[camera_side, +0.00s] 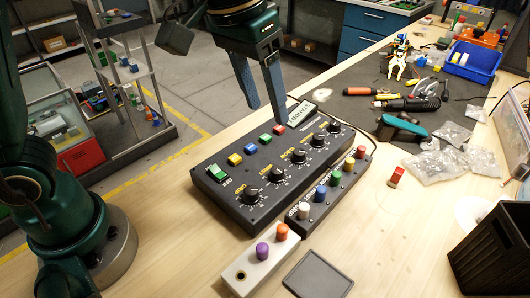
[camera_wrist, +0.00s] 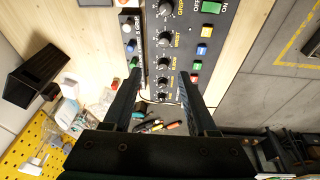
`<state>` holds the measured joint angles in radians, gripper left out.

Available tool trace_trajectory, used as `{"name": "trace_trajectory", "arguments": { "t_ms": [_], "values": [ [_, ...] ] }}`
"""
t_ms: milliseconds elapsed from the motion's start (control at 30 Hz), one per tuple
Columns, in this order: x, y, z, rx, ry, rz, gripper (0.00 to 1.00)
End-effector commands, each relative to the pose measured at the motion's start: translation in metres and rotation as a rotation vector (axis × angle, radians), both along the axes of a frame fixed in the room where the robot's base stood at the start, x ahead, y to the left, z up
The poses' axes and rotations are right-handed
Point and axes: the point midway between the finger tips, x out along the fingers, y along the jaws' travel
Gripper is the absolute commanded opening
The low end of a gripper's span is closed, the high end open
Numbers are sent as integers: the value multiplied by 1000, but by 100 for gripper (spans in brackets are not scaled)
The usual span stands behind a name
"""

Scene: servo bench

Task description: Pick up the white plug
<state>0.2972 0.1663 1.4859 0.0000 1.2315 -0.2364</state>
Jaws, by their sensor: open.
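The white plug (camera_side: 304,210) stands upright at the near end of a narrow dark plug block (camera_side: 325,207), in a row with blue, green, yellow and red plugs. In the wrist view the white plug (camera_wrist: 126,28) is at the upper left, outside the space between the fingers. My gripper (camera_side: 267,113) is open and empty, pointing down above the far side of the black control console (camera_side: 227,190). In the wrist view my gripper's fingers (camera_wrist: 159,78) spread over the console's knobs. The gripper is apart from the white plug, which is not hidden.
A pale block (camera_side: 261,263) with purple and orange plugs and an empty hole sits in front. A dark square pad (camera_side: 318,276) lies beside it. A red-and-white piece (camera_side: 396,177), clear bags (camera_side: 440,163), tools and a black bin (camera_side: 492,252) are to the right.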

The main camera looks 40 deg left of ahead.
Motion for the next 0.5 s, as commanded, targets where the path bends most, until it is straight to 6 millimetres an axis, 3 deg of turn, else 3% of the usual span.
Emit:
{"name": "trace_trajectory", "arguments": {
  "t_ms": [133, 300, 500],
  "values": [
    [16, -36, -33, 25, 86, -65, 58],
    [19, -68, -74, 61, 163, -138, 58],
    [9, -83, -108, 96, 232, -189, 58]
  ]
}}
